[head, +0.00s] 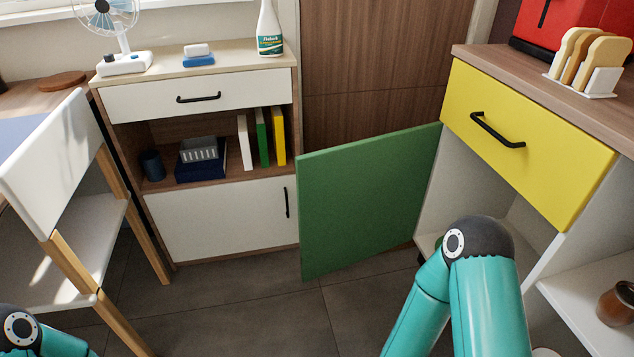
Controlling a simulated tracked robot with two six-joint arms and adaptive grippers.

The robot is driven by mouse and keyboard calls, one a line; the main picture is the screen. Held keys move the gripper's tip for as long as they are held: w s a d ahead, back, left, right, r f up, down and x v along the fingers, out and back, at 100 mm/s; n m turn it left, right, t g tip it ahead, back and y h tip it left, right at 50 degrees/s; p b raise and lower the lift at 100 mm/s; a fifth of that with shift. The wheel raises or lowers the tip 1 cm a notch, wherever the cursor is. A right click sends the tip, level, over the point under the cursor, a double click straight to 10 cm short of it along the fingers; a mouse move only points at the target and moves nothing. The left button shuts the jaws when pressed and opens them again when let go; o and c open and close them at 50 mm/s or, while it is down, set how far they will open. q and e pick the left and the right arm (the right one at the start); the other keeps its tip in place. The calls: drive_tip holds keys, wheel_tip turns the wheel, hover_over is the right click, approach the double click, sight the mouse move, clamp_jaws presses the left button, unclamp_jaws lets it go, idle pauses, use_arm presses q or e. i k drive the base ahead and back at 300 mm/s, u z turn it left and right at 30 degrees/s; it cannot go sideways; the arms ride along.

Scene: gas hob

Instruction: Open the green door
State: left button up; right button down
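The green door (360,205) stands swung well out from the cabinet below the yellow drawer (520,145). Its hinge side is at the cabinet's left edge, and the cabinet's pale interior shows behind my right arm. No handle shows on the face of the door turned to me. My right arm rises from the bottom, its elbow in front of the cabinet opening. My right gripper is not in view. Only part of my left arm shows in the bottom left corner, and my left gripper is not in view.
A white chair (60,165) stands at the left. A low cabinet with a white door (225,220) stands at the back, close to the green door's free edge. A jar (617,304) sits on the right shelf. Grey floor (250,310) is clear in the middle.

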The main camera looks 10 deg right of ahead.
sight(359, 200)
drive_tip(key=k, duration=1.1)
drive_tip(key=z, duration=0.2)
drive_tip(key=i, duration=0.45)
drive_tip(key=z, duration=0.6)
drive_tip(key=i, duration=0.95)
drive_tip(key=u, duration=0.2)
